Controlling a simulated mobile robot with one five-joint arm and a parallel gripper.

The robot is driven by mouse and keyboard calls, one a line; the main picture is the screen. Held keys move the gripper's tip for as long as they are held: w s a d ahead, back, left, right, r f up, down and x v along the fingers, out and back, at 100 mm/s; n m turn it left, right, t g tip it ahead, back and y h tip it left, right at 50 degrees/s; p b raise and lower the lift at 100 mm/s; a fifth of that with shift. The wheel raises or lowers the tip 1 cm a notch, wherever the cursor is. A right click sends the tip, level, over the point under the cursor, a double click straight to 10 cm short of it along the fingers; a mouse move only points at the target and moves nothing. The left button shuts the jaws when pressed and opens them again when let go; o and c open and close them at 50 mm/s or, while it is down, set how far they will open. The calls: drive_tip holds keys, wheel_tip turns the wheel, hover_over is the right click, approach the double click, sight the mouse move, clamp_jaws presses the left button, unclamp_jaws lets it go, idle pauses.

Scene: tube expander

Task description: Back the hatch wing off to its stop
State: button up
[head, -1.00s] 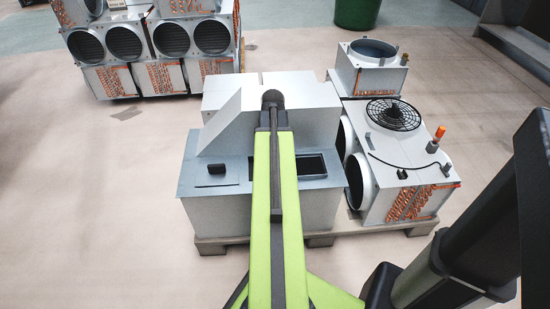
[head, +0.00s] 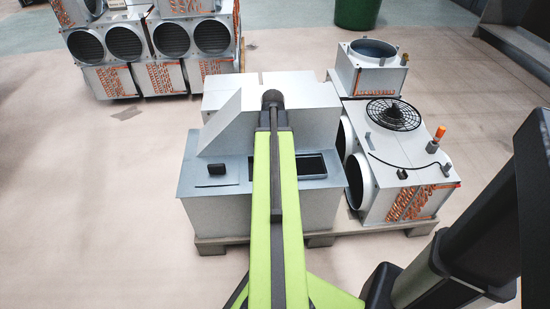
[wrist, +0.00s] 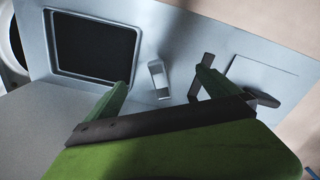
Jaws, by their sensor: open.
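My gripper (wrist: 163,78) is open in the wrist view, with one green finger on each side of a small pale grey bracket (wrist: 158,79) on the grey panel. I cannot tell whether a finger touches it. A slim dark bar (wrist: 207,60) stands beside the right fingertip and is partly hidden by it. I cannot tell for sure which of these is the hatch wing. A dark rectangular opening (wrist: 95,47) lies left of the bracket, and shows in the head view (head: 312,166). In the head view my arm hides the gripper and the bracket.
A black block (wrist: 262,98) sits at an outlined plate, also in the head view (head: 217,168). The grey housing (head: 225,209) has a raised back. A fan unit (head: 405,165) stands close on its right. The floor at left is clear.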

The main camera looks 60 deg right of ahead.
wheel_tip(320, 180, up, 7)
drive_tip(key=p, duration=0.7)
drive_tip(key=shift+r, duration=0.15)
